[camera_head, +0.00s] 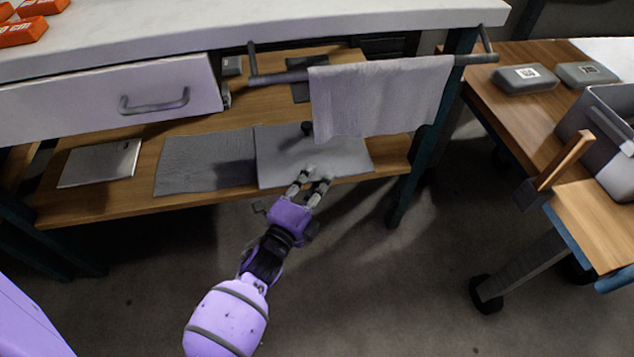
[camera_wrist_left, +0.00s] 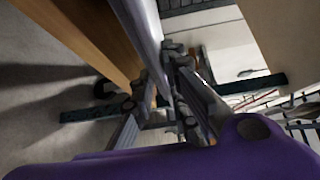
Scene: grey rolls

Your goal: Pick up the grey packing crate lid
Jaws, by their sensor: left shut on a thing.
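The grey packing crate lid (camera_head: 272,152) is a light grey flat panel on the lower wooden shelf, its near edge at the shelf's front. My left gripper (camera_head: 308,184) reaches up from the floor side and is shut on the lid's near edge. In the left wrist view the fingers of my left gripper (camera_wrist_left: 163,92) close around the thin pale lid (camera_wrist_left: 143,22), seen edge-on. A hanging cloth hides part of the lid's far right side. My right gripper is not in view.
A darker grey mat (camera_head: 205,162) lies directly left of the lid, and a pale flat item (camera_head: 98,164) farther left. A grey cloth (camera_head: 382,98) hangs from a rail above. A drawer (camera_head: 100,98) is over the shelf. A grey crate (camera_head: 602,112) stands on the right table.

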